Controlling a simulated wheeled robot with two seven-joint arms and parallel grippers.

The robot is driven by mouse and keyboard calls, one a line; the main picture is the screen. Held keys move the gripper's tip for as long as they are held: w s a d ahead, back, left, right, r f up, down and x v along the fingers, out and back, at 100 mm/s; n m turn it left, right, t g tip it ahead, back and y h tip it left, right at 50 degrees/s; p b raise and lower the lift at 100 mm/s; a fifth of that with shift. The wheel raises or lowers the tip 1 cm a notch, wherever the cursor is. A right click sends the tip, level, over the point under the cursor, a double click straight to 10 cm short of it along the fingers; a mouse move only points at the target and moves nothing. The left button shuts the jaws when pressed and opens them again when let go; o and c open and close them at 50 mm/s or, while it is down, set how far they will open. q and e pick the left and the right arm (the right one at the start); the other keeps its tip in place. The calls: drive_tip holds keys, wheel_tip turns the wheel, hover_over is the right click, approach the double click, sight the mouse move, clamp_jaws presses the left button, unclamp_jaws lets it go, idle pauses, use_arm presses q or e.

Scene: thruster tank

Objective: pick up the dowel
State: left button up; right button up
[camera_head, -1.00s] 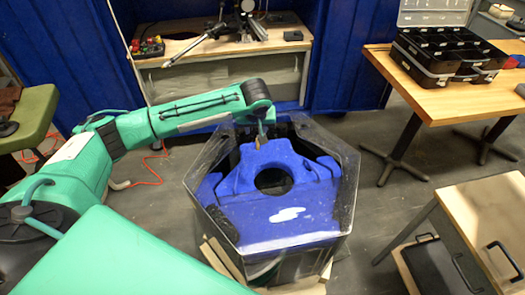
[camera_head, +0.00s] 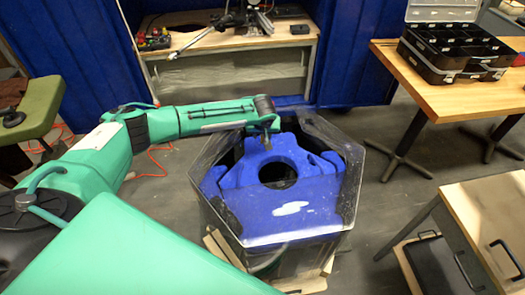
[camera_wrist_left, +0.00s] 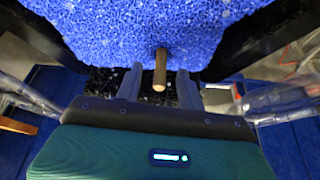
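The dowel (camera_wrist_left: 160,70) is a short brown wooden peg standing out from the speckled blue foam block (camera_wrist_left: 130,30) in the left wrist view. My left gripper (camera_wrist_left: 159,84) is open, with one grey finger on each side of the dowel and a gap on both sides. In the head view my left gripper (camera_head: 265,122) is over the back of the blue block (camera_head: 300,195), which sits in the clear hexagonal tank (camera_head: 352,185). The dowel is small and partly hidden there, just below the fingers. My right gripper is out of view.
The tank's clear walls rise around the block close to my left arm. A wooden table (camera_head: 460,98) with an open black case (camera_head: 450,50) stands at the right. A bench (camera_head: 225,42) with equipment is behind the tank. A lower table (camera_head: 490,210) is at the lower right.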

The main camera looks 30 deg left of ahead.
use_arm(q)
drive_tip(key=shift+w+a+f, duration=0.1)
drive_tip(key=shift+w+f, duration=0.05)
drive_tip(key=shift+f, duration=0.25)
clamp_jaws()
